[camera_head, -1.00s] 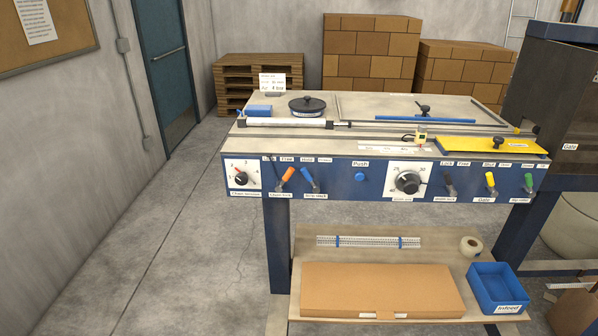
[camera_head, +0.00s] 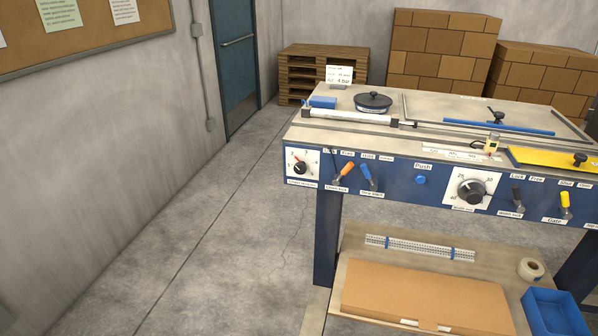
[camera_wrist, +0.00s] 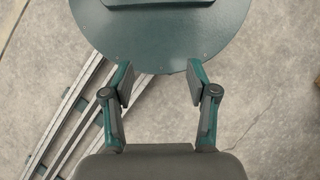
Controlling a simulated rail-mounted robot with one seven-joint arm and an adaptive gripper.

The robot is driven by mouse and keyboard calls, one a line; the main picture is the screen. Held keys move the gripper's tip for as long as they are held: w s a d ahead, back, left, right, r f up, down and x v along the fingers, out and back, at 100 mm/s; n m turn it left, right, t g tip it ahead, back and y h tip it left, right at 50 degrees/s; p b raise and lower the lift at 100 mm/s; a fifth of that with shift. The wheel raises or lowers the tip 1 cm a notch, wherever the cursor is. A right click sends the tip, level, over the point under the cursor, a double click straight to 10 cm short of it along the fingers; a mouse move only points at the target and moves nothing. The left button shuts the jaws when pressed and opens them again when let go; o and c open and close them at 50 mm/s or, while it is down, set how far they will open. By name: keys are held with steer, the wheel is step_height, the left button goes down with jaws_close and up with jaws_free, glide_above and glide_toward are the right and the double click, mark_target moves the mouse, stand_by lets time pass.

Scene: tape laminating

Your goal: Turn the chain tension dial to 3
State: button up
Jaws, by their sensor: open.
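The chain tension dial (camera_head: 300,168) is a small dark knob on a white square plate at the far left end of the machine's blue front panel. A label sits below it, and its numbers are too small to read surely. In the wrist view my gripper (camera_wrist: 158,84) is open and empty, pointing down over grey floor and my own green base. My gripper does not show in the head view, and the dial does not show in the wrist view.
Right of the dial are an orange lever (camera_head: 343,173), a blue lever (camera_head: 370,177), a push button (camera_head: 420,180) and a larger dial (camera_head: 471,191). A low shelf with a cardboard box (camera_head: 425,296) lies below. The floor (camera_head: 200,250) left of the machine is clear.

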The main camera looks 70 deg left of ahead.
steer(key=w+a+r+n+t+h+p, duration=0.1)
steer(key=w+a+r+n+t+p, duration=0.15)
steer(key=w+a, duration=0.35)
steer(key=w+a+r+n+t+h+p, duration=0.15)
steer(key=w+a+r+n, duration=0.25)
steer(key=a, duration=0.4)
steer(key=w+a+r+n+t+h+p, duration=0.1)
steer(key=w+a+r+n+t, duration=0.15)
steer(key=w+a+r, duration=0.35)
steer(key=w+a+r+n+t+y+p, duration=0.1)
steer(key=a+r+n+t, duration=0.25)
steer(key=a, duration=0.65)
steer(key=w+a+r+n+t+y+p, duration=0.15)
steer(key=a+r+n, duration=0.35)
steer(key=a, duration=0.6)
steer(key=n+t+y+p, duration=0.2)
steer(key=n+t+y, duration=0.5)
steer(key=n+y, duration=1.5)
glide_toward(299, 171)
steer(key=w+a+r+n+h+p, duration=0.1)
steer(key=a+n+h, duration=0.1)
steer(key=w+a+r+n+h+p, duration=0.1)
steer(key=a+r+n+h, duration=0.1)
steer(key=w+a+r+n+h+p, duration=0.1)
steer(key=a+r+n+h, duration=0.1)
steer(key=h, duration=0.1)
steer(key=shift+w+a+r+n, duration=0.1)
steer(key=shift+w+a+n, duration=0.15)
steer(key=shift+n, duration=0.1)
